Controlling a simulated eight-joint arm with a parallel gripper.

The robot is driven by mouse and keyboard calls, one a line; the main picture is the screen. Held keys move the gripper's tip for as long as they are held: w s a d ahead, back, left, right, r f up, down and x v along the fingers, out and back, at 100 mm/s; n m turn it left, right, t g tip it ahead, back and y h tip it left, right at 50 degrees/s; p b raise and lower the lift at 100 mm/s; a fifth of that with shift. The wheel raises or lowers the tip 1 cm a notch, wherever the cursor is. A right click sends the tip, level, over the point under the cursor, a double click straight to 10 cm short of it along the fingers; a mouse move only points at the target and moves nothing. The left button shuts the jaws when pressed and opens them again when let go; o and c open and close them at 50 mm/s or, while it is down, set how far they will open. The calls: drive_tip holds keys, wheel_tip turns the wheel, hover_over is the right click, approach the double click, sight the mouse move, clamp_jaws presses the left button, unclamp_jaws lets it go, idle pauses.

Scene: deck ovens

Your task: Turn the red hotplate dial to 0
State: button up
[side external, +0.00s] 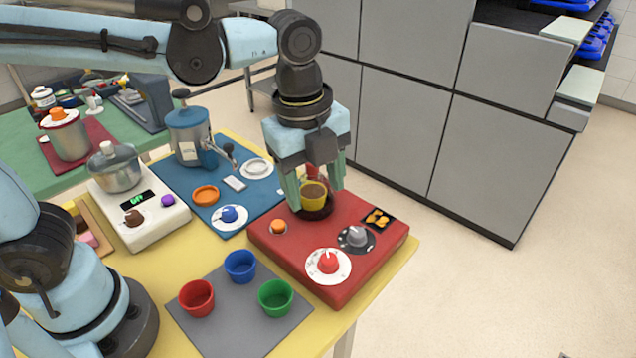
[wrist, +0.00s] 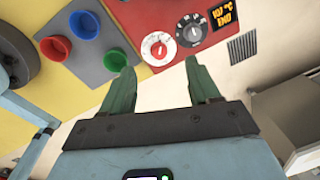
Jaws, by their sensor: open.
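The red hotplate (side external: 292,259) stands at the table's front right corner. Its red dial (side external: 328,262) sits on a white scale disc at the front; the dial also shows in the wrist view (wrist: 159,49). Its exact setting is too small to read. My gripper (side external: 313,202) is open, fingers pointing down, in the air behind the dial in the side view. In the wrist view, the dial shows beyond and between the two green fingertips (wrist: 160,75), apart from them. Nothing is held.
A grey dial (side external: 357,237) on a black disc and a lit display (side external: 378,218) sit beside the red dial; the display reads 107 °C END. Red, blue and green cups (side external: 275,298) stand left.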

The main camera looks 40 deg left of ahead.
sight(329, 258)
drive_tip(key=d+f+m, duration=0.1)
drive_tip(key=f, duration=0.3)
drive_tip(key=d+f+m, duration=0.1)
drive_tip(key=f+m, duration=0.1)
drive_tip(key=f, duration=0.2)
drive_tip(key=d+f+m+g, duration=0.1)
drive_tip(key=f, duration=0.3)
drive_tip(key=shift+s+d+f, duration=0.1)
drive_tip(key=shift+d, duration=0.05)
idle(0.3)
drive_tip(key=c, duration=1)
